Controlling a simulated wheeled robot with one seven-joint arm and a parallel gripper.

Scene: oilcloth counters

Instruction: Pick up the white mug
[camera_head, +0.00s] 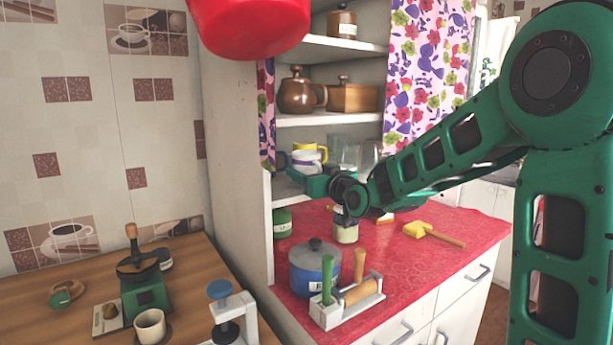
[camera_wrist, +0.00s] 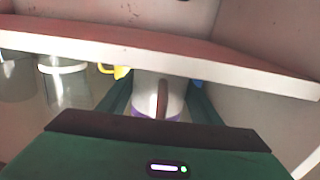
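The white mug (camera_wrist: 145,93) is in the middle of the wrist view, below a pale shelf edge. Its upright handle faces me and a purple band shows low on it. In the head view, the white mug (camera_head: 304,166) stands on the lower shelf beyond my gripper (camera_head: 312,185), partly hidden. In the wrist view, my gripper (camera_wrist: 160,102) is open, with one green finger on each side of the mug. Whether either finger touches it is unclear. A yellow mug (camera_head: 303,147) is close behind, and its handle shows in the wrist view (camera_wrist: 120,72).
Clear glasses (camera_head: 345,152) stand right of the mugs; they also show at left in the wrist view (camera_wrist: 66,85). A shelf board (camera_head: 330,118) is above. Below, the red counter (camera_head: 440,215) holds a blue pot (camera_head: 314,268) and a jar (camera_head: 345,230). A pale cup (camera_head: 150,328) stands on the wooden counter.

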